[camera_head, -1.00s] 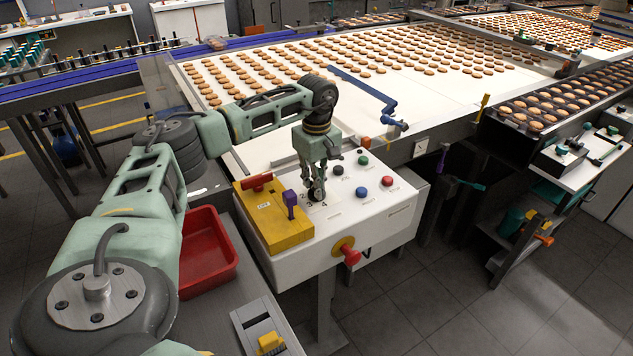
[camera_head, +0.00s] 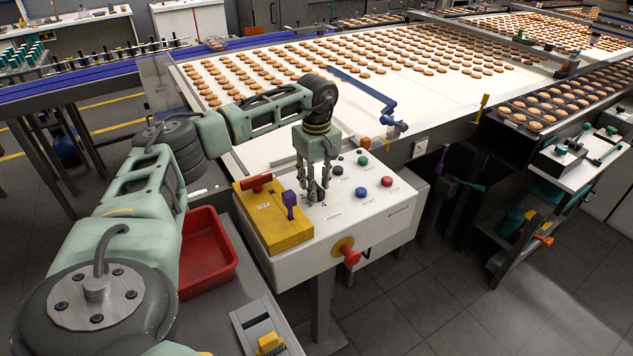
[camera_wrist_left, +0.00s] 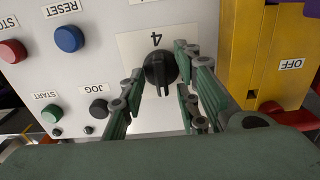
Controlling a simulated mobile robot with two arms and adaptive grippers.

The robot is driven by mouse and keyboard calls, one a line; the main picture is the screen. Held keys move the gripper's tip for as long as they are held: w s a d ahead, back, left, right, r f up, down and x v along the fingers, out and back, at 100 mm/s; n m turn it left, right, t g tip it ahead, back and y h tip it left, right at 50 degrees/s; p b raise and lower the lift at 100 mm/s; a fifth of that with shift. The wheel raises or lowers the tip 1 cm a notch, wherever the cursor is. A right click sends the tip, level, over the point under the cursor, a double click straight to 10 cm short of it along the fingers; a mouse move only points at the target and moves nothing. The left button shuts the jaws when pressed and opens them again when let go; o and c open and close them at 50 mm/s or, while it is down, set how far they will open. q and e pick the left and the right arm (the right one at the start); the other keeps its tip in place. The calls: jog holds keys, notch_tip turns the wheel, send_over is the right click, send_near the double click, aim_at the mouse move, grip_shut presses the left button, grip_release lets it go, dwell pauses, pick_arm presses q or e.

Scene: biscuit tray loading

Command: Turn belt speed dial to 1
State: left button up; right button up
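The belt speed dial is a round black knob (camera_wrist_left: 160,72) with a raised grip bar, on the white top of the control box (camera_head: 372,215). The left wrist view shows a "4" on the label plate beside it; other numbers are hidden there. I cannot tell for sure which number it points at. The dial also shows small between the fingers in the head view (camera_head: 316,194). My left gripper (camera_head: 314,190) points down over the dial, its fingers spread on both sides of it, with gaps visible. My right gripper is not in view.
A yellow switch box (camera_head: 268,222) with red and purple levers stands close beside the dial. Red (camera_wrist_left: 12,51), blue (camera_wrist_left: 69,38), green (camera_wrist_left: 51,113) and dark buttons are on the other side. A red emergency knob (camera_head: 350,256) sticks out in front.

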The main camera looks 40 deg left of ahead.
pick_arm(q)
jog(key=shift+r, duration=0.1)
notch_tip(320, 180, up, 12)
dwell(0.5)
dwell(0.5)
